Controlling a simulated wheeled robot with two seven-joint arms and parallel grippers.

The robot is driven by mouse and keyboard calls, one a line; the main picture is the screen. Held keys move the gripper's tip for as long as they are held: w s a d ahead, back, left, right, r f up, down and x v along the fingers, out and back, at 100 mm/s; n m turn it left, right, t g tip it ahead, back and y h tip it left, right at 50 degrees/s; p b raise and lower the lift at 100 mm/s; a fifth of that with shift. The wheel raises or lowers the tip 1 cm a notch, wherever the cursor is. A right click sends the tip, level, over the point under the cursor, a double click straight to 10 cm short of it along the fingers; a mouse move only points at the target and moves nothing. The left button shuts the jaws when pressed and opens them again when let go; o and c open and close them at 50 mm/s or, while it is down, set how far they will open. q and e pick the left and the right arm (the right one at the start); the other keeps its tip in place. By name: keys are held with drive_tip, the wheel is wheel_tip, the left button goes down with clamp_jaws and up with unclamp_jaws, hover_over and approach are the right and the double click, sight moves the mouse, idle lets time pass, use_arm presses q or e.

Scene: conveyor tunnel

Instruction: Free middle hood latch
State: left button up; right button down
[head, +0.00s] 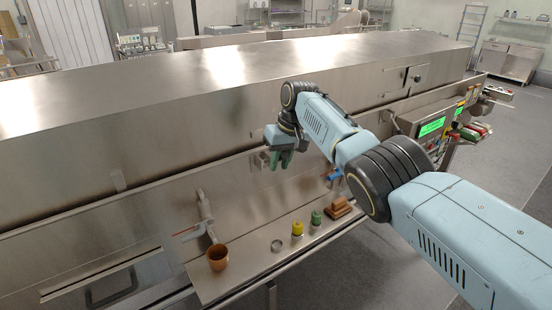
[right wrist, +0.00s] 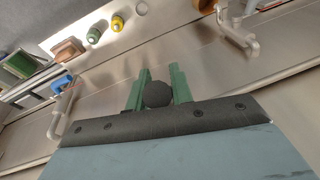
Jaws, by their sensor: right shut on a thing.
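The middle hood latch (head: 262,160) sits on the front face of the steel tunnel hood (head: 200,130). My right gripper (head: 281,160) is at this latch, with its green fingers pointing down. In the right wrist view, the right gripper (right wrist: 157,92) has its green fingers on both sides of a dark round knob (right wrist: 157,95) and is shut on it. The rest of the latch is mostly hidden by the gripper. Another latch (head: 204,210) shows to the left, and a blue-ended one (head: 335,175) to the right. My left gripper is not in view.
A control panel with a green screen (head: 432,127) is at the right.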

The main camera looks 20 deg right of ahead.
drive_tip(key=shift+a+r+g, duration=0.1)
drive_tip(key=shift+r+g, duration=0.05)
drive_tip(key=shift+g, duration=0.15)
idle(0.4)
drive_tip(key=c, duration=1.2)
unclamp_jaws()
drive_tip(key=shift+w, duration=0.15)
drive_tip(key=shift+c, duration=0.2)
drive_tip(key=shift+r, duration=0.3)
drive_tip(key=b+v, duration=0.1)
drive_tip(key=v, duration=1.2)
drive_tip(key=shift+a, duration=0.1)
